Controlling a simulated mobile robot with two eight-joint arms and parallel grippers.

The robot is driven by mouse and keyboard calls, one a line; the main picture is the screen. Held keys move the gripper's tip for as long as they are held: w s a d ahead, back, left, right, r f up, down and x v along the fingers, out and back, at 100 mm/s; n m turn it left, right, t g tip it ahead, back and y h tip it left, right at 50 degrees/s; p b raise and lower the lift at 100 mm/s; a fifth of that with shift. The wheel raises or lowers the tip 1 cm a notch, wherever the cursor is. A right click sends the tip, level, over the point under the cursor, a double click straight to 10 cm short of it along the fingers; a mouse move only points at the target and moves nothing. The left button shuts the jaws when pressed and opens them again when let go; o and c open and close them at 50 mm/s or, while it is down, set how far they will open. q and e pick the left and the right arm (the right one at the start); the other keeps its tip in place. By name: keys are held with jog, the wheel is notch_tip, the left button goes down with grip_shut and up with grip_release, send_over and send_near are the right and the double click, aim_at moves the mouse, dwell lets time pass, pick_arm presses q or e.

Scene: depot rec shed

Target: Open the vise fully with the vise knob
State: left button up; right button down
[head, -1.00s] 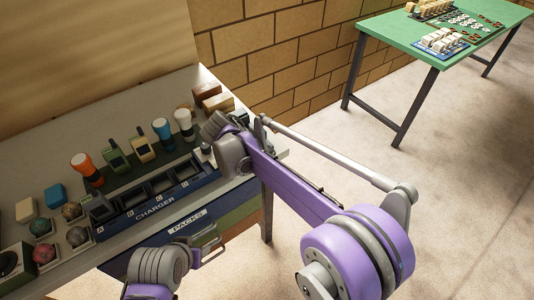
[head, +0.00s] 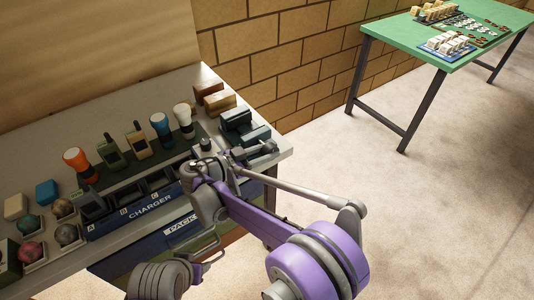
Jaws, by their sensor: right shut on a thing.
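The vise (head: 238,121) is a dark grey-green block with its jaws apart, near the right end of the bench. My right gripper (head: 246,155) is at the vise's front side, shut on what appears to be the vise knob (head: 266,147). The knob is small and dark, and fingers and wrist partly hide it, so the exact grip is hard to see. My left gripper (head: 208,246) is low in front of the bench, apart from the vise; its fingers are too unclear to tell their opening.
A charger (head: 150,206) with torches and radios behind it fills the bench left of the vise. Brown blocks (head: 214,98) stand behind the vise. Several balls in trays are at the left. A green table (head: 400,40) stands far off across clear floor.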

dwell(0.3)
jog(key=c, duration=0.5)
grip_release()
jog(key=v, duration=1.1)
jog(key=shift+f, duration=0.2)
jog(key=shift+d, duration=0.1)
